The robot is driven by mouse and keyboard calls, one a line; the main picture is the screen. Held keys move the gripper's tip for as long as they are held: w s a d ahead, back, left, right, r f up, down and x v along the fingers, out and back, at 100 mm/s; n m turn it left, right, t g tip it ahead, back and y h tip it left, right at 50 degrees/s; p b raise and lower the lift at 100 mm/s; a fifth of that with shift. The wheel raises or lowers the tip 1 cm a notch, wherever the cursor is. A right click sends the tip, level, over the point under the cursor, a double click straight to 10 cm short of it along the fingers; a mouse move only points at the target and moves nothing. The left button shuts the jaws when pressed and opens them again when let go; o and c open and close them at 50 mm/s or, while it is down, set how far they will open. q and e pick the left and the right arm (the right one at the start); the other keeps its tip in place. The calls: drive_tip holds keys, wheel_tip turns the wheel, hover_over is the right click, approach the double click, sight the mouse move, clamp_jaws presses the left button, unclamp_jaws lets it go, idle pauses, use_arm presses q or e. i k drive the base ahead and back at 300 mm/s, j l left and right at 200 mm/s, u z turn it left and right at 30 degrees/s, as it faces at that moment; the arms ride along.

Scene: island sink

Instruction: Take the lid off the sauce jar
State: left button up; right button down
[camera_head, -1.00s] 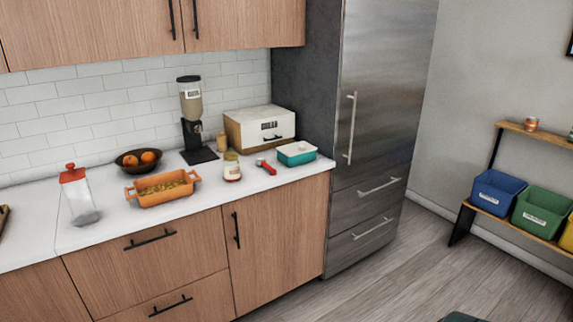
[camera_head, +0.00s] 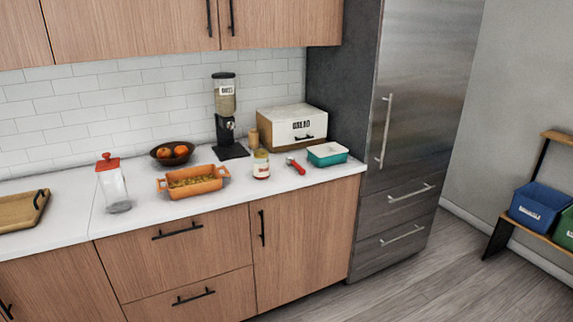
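The sauce jar (camera_head: 261,168) stands upright on the white counter, near the front edge. It is a small glass jar with a red-and-white label. Its top is pale yellowish, and a lid seems to sit on it, though it is too small to be sure. Neither of my grippers shows in the head view.
An orange baking dish (camera_head: 163,187) stands left of the jar. A red-handled tool (camera_head: 295,165) and a teal dish (camera_head: 327,158) lie to its right. Behind are a grain dispenser (camera_head: 226,112) and a bread box (camera_head: 290,128). Floor (camera_head: 420,275) before the fridge is clear.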

sight(260, 167)
drive_tip(key=i+j+z, duration=0.25)
drive_tip(key=i+j, duration=0.4)
drive_tip(key=i+j+z, duration=0.25)
drive_tip(key=i+j, duration=0.5)
drive_tip(key=i, duration=0.05)
